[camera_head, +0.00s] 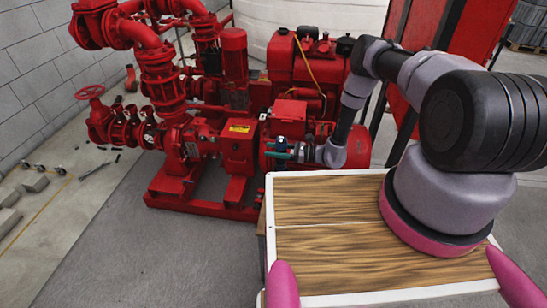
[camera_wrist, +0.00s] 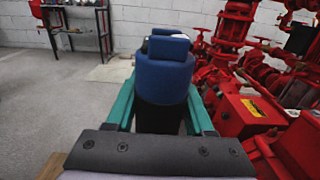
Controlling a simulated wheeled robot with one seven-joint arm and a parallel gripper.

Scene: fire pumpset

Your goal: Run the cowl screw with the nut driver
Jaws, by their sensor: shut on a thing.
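My gripper (camera_head: 281,151) has teal fingers and is in front of the red pumpset, just beyond the far edge of the wooden table top. In the wrist view my gripper (camera_wrist: 163,92) is shut on a thick blue and black tool handle, which I take to be the nut driver (camera_wrist: 163,78). The handle fills the space between the two fingers and hides what lies beyond it. The driver's tip is not visible. I cannot make out the cowl screw in either view; the red pumpset (camera_head: 237,150) stands close to the gripper.
The wooden table top (camera_head: 325,205) with a white rim is bare beside my arm. Red pipes and valves (camera_head: 160,75) stand at left. A dark shelf (camera_wrist: 80,25) stands by the far wall. Open grey floor (camera_head: 105,255) lies left of the table.

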